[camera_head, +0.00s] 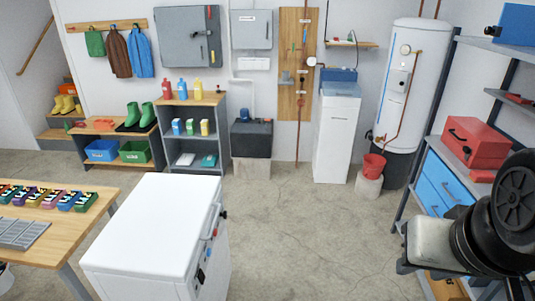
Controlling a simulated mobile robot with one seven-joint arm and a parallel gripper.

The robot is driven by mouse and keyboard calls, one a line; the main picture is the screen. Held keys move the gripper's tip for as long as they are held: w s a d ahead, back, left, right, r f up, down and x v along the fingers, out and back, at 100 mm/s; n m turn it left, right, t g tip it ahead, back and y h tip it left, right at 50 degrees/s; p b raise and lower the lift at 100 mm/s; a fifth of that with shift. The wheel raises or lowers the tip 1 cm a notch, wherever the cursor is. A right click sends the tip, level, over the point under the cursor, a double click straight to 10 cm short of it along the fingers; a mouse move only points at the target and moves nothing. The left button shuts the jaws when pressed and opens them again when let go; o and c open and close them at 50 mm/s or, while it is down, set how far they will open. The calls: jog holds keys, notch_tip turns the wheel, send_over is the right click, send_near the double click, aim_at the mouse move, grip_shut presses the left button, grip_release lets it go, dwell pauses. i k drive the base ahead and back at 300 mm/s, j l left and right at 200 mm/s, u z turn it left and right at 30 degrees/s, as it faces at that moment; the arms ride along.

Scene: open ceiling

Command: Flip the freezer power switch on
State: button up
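The white chest freezer (155,232) stands in the lower middle with its lid closed. Its narrow right-hand face carries a handle (213,222) and a small control strip (204,262) with dark and coloured marks. These marks are too small to tell which is the power switch or how it is set. My gripper (403,258) is at the lower right, at the end of my arm, well to the right of the freezer and apart from it. Its fingers are seen edge-on, so whether they are open is unclear. I see nothing held in it.
Open concrete floor (300,245) lies between the freezer and my gripper. A wooden table (95,195) with coloured items stands left of the freezer. A blue drawer unit (437,183) with a red toolbox (475,143) stands close behind my arm. A water heater (402,85) stands at the back.

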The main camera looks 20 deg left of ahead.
aim_at(202, 276)
jog(key=u, duration=1.55)
jog(key=j+z, duration=0.2)
jog(key=j, duration=0.25)
jog(key=i, duration=0.5)
jog(key=i+l+u, duration=0.5)
jog(key=l, duration=0.15)
jog(key=k+j+u, duration=0.1)
jog(key=u, duration=0.25)
jog(key=k+j+u, duration=0.1)
jog(key=u, duration=0.3)
jog(key=k+l, duration=0.15)
